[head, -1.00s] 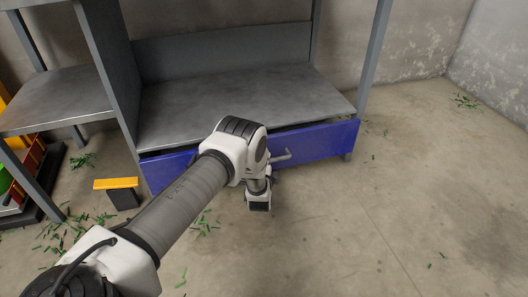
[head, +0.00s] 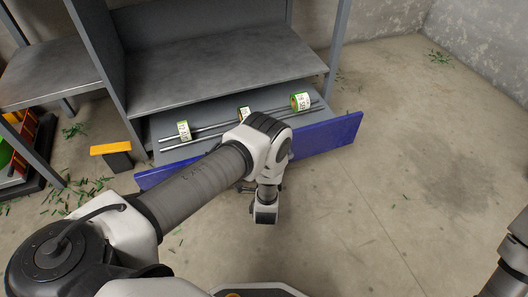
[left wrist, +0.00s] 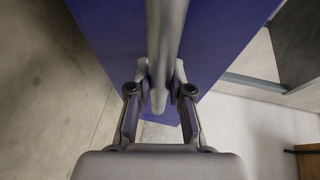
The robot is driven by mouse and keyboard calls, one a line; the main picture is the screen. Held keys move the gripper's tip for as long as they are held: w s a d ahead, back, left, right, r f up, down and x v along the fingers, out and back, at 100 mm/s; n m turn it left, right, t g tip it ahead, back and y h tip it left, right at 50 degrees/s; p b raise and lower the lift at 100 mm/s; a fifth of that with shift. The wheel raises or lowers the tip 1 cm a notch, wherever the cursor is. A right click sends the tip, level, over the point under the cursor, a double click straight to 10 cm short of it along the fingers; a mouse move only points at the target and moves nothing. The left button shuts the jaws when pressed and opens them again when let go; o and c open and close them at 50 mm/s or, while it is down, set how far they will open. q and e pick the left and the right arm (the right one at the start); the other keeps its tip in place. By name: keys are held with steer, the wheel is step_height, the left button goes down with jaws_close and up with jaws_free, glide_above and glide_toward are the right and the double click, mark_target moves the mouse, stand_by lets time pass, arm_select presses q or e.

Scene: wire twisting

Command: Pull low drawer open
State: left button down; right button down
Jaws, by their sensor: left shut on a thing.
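The low drawer has a blue front (head: 330,137) and stands pulled out from under the grey shelf in the head view. Its blue front also fills much of the left wrist view (left wrist: 220,30). The grey bar handle (left wrist: 166,40) runs down the middle of the left wrist view. My left gripper (left wrist: 160,76) is shut on this handle, one finger on each side. In the head view my left arm covers the handle and the middle of the drawer front. My right gripper is not in view.
The grey shelf (head: 220,70) is above. A yellow-topped block (head: 111,149) stands left of the drawer. Green scraps lie about. The floor at right (head: 420,170) is mostly clear.

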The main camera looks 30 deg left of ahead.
arm_select(q)
steer(key=shift+s+d, duration=0.4)
steer(key=shift+d, duration=0.05)
steer(key=c, duration=1.1)
jaws_free()
steer(key=shift+o, duration=0.2)
steer(key=v, duration=1.2)
